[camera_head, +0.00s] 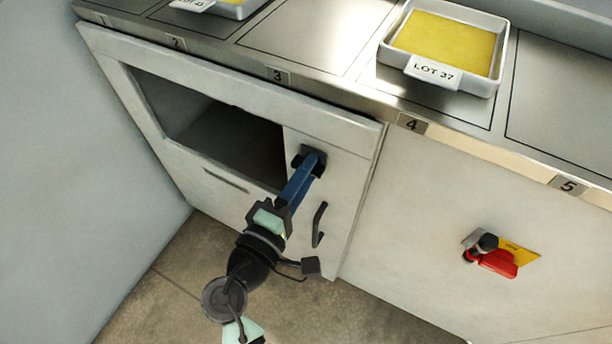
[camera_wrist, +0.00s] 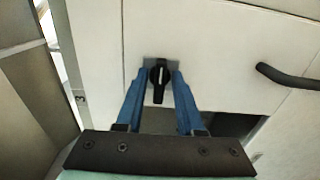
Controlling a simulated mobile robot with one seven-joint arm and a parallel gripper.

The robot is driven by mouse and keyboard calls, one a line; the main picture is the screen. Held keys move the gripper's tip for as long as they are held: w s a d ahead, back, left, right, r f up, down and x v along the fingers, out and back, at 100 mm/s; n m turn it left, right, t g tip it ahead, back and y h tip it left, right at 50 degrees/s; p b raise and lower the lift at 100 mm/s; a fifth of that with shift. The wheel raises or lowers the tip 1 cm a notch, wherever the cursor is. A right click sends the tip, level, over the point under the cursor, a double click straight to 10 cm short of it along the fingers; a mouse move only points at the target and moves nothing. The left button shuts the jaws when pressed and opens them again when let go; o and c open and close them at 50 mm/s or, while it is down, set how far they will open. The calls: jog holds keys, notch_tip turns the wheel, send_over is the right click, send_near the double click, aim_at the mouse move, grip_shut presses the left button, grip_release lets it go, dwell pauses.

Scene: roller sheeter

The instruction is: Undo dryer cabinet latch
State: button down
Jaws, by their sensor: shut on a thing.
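The dryer cabinet (camera_head: 345,170) is white, with a dark window opening in its front. Its latch is a small black turn-knob (camera_wrist: 158,82) with a white line, on a grey plate. In the wrist view the knob's long side runs up and down the picture. My gripper (camera_wrist: 159,75) has its two blue fingers on either side of the knob, shut on it. In the head view my gripper (camera_head: 311,163) reaches the upper right of the cabinet front and mostly hides the latch. The door looks closed in its frame.
A dark bar handle (camera_head: 319,224) stands out just right of my gripper; the wrist view shows it too (camera_wrist: 288,76). A red and yellow switch (camera_head: 495,258) is on the panel to the right. A LOT 37 tray (camera_head: 386,50) sits on the numbered steel counter above.

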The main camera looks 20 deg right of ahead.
dwell(0.4)
jog(key=c, duration=0.9)
grip_release()
jog(key=shift+o, duration=0.2)
jog(key=v, duration=1.3)
jog(key=shift+p, duration=0.3)
